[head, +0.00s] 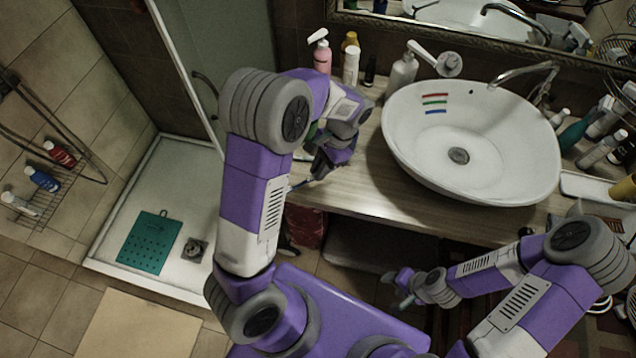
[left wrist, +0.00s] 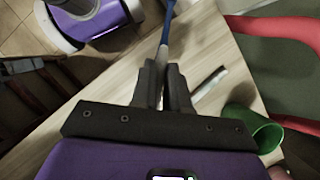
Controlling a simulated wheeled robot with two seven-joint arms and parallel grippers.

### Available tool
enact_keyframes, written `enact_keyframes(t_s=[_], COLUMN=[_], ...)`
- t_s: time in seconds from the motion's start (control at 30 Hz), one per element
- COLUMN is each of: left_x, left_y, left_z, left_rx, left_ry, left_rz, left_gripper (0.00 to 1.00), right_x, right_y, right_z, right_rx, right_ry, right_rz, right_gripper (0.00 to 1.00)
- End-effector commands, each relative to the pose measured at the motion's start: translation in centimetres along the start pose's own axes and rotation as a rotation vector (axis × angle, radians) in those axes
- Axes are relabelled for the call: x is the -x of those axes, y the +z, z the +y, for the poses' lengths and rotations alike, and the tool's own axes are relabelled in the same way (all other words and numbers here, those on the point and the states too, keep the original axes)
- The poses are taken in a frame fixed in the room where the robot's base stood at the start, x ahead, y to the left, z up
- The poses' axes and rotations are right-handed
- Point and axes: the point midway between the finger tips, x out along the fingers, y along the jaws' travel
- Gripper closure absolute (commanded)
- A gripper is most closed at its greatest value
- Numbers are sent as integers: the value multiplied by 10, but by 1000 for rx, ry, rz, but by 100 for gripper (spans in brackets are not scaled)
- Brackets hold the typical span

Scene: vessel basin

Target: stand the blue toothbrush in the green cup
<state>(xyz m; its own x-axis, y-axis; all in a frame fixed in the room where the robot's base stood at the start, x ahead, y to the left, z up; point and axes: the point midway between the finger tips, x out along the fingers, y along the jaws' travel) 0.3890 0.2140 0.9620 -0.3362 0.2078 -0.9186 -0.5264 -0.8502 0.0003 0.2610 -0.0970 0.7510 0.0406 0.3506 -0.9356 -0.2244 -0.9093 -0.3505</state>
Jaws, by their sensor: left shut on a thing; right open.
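The blue toothbrush (left wrist: 167,35) is held between the closed fingers of my left gripper (left wrist: 163,70) in the left wrist view, its handle reaching away toward the top. In the head view my left gripper (head: 325,163) is over the left end of the counter, and a bit of the toothbrush (head: 299,184) shows at its lower left. The green cup (left wrist: 250,126) is right of the fingers in the wrist view, apart from the toothbrush. In the head view my arm mostly hides the cup. My right gripper (head: 402,288) is open and empty, low in front of the counter.
A white basin (head: 480,170) fills the counter's middle, with three coloured marks inside. Bottles, including a pink one (head: 321,57) and a soap dispenser (head: 402,72), stand at the back. A pale strip (left wrist: 209,84) lies near the cup. More bottles crowd the right.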

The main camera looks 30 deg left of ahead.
Motion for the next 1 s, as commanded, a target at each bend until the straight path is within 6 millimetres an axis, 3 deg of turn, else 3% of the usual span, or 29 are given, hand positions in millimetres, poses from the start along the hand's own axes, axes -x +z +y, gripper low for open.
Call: enact_keyframes(t_s=[0.1, 0.27, 0.5, 0.9, 0.93, 1.0], left_x=[-20, -29, -59, -64, -63, -62], left_y=[-8, -12, -25, -28, -27, -27], left_z=[0, 0, 0, 0, 0, 0], left_rx=[2, 3, 4, 5, 5, 5], left_ry=[2, 1, 2, 2, 1, 1], left_rz=[-3, -1, -2, 1, 2, 2], left_gripper=[100, 100, 100, 100, 81, 70], right_x=[-5, -6, -12, -14, -13, -13], right_y=[0, -1, -1, -1, -1, -1], right_z=[2, 2, 4, 5, 5, 5], right_rx=[0, 0, 0, 0, 0, 0], right_ry=[0, 0, 0, 0, 0, 0], right_rz=[1, 1, 1, 1, 1, 1], right_gripper=[49, 49, 49, 49, 49, 49])
